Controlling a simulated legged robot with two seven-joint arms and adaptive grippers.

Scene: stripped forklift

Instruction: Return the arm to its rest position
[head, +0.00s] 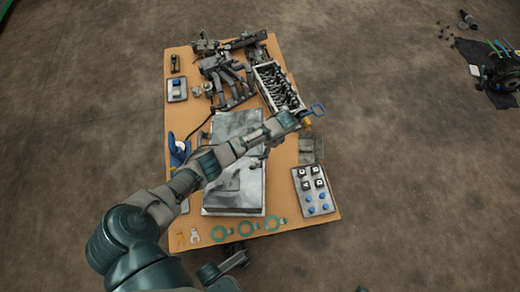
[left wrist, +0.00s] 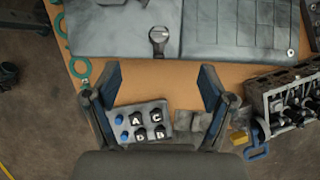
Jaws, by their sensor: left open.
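My left arm comes in from the lower left of the head view and reaches over the middle of the table.
The tan table (head: 285,222) holds a tray with lettered blocks (head: 314,190), an engine block (head: 278,88), a blue-handled tool (head: 318,109) and green rings (head: 245,228).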

